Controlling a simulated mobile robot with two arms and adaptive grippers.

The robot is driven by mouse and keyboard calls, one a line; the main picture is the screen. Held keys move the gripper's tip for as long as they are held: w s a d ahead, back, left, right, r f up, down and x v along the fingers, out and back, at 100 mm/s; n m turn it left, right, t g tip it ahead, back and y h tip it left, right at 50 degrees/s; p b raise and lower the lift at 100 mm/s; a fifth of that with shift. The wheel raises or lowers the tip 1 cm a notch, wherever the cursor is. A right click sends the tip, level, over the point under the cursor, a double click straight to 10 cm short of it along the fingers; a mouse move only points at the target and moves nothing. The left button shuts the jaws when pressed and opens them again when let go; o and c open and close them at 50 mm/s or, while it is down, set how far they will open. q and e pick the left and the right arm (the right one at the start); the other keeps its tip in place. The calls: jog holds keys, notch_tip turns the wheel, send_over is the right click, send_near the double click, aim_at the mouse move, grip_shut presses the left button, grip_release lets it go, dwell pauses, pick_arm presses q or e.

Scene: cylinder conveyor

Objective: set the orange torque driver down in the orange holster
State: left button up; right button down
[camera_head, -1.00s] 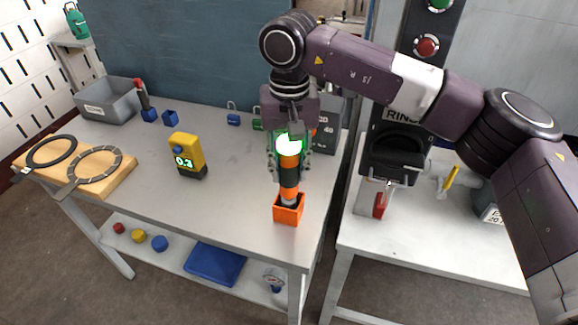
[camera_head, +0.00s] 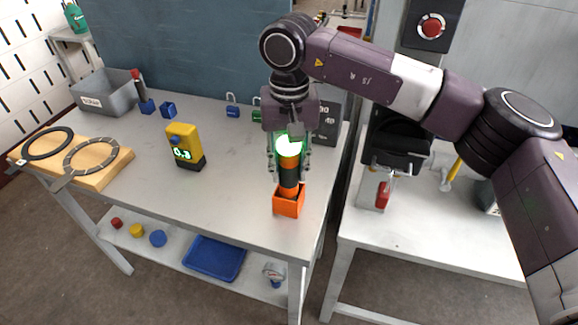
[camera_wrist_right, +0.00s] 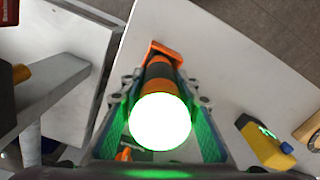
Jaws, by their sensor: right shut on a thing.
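The orange torque driver (camera_head: 289,176), with a black band and a glowing white-green top, stands upright at the table's front right. My right gripper (camera_head: 289,165) is shut on it near the top, fingers pointing down on both sides. The orange holster (camera_head: 288,207) is a small open box directly below. The driver's lower end is inside the holster's opening; whether it touches the bottom is hidden. In the right wrist view the driver (camera_wrist_right: 160,80) runs between the fingers towards the holster (camera_wrist_right: 166,52). My left gripper is not in view.
A yellow meter (camera_head: 185,147) stands left of the holster. Blue padlocks (camera_head: 233,112) and a grey bin (camera_head: 105,97) sit further back. A wooden board with rings (camera_head: 115,170) lies at far left. A second table (camera_head: 430,245) stands right, across a gap.

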jog(key=c, duration=1.4)
grip_release()
